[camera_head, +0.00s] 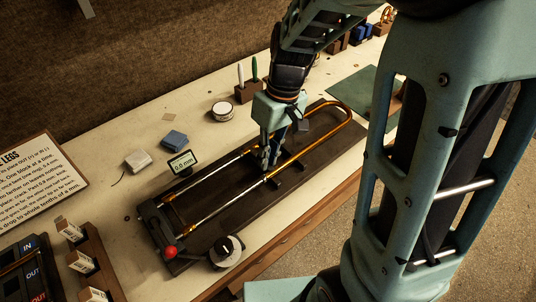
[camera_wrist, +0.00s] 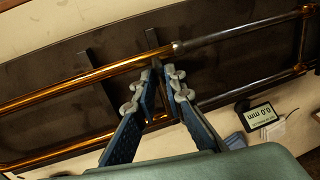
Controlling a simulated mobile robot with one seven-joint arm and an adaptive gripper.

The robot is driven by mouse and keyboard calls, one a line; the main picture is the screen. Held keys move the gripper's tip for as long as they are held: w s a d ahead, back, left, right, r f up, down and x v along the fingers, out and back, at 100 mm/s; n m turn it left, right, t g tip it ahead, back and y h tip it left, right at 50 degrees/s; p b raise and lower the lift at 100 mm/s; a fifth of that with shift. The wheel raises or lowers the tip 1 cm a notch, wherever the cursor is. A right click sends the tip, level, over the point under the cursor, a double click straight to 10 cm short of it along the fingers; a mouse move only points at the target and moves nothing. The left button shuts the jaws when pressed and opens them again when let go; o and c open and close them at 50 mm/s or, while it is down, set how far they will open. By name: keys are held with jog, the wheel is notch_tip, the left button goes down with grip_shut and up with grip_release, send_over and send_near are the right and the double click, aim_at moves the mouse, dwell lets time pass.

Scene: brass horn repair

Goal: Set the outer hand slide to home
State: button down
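The outer hand slide (camera_head: 331,139) is a long brass U with its bow at the far right end of a dark board. Its two legs run left along the board; part of it also shows in the wrist view (camera_wrist: 85,78). My gripper (camera_head: 268,160) points down between the legs, near where brass meets silver tube. In the wrist view my gripper's fingertips (camera_wrist: 162,68) are close together beside a brass cross brace (camera_wrist: 152,38). The fingers hide much of the brace, so I cannot tell whether they grip it. A small display (camera_head: 182,162) reads 0.0 mm.
A blue block (camera_head: 173,139), a pale block (camera_head: 138,160) and a round tin (camera_head: 223,111) lie behind the board. A wooden rack (camera_head: 98,262) stands at left.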

jog(key=shift+a, duration=0.1)
dwell(0.3)
jog(key=s+a, duration=0.3)
jog(key=a, duration=0.1)
jog(key=s+a, duration=0.3)
jog(key=a, duration=0.2)
jog(key=s+a, duration=0.3)
jog(key=a, duration=0.2)
jog(key=shift+s+a, duration=0.1)
jog(key=shift+s, duration=0.25)
jog(key=c, duration=2)
grip_release()
jog(key=shift+s+a, duration=0.1)
jog(key=shift+a, duration=0.05)
